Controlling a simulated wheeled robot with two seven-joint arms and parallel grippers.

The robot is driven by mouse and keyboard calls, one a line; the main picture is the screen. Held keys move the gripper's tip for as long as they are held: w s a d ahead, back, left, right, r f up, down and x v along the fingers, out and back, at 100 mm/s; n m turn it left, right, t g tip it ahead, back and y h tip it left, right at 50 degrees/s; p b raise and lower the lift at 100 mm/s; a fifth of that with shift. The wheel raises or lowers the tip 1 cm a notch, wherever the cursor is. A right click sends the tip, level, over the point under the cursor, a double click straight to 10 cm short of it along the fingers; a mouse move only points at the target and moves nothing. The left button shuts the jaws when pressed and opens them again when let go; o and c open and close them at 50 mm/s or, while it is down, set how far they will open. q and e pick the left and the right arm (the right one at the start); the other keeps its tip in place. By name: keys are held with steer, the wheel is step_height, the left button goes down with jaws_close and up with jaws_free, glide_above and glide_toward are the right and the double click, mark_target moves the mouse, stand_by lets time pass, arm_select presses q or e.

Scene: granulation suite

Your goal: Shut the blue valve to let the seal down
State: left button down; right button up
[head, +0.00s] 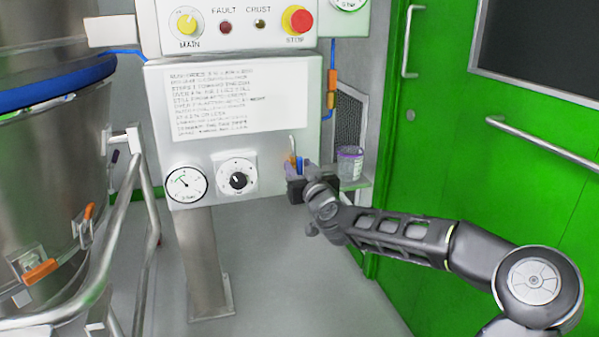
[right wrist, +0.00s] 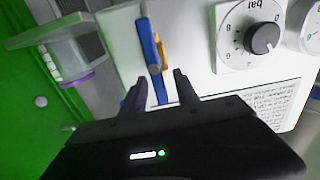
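The blue valve lever (head: 299,164) is on the right part of the control panel's front, partly hidden by my right gripper (head: 299,178). In the right wrist view the long blue lever (right wrist: 150,48) lies beside a yellow-orange piece (right wrist: 162,50). There my right gripper (right wrist: 160,86) is open, with one finger on each side of the lever's near end. I see a gap on the right finger's side; whether the left finger touches the lever I cannot tell. My left gripper is in neither view.
A pressure gauge (head: 186,184) and a black regulator knob (head: 238,181) sit left of the valve. A clear cup with a purple rim (head: 350,165) stands close on its right. A steel vessel (head: 45,170) and rails fill the left; a green door (head: 470,150) is right.

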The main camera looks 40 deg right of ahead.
steer(key=shift+c, duration=0.4)
jaws_close()
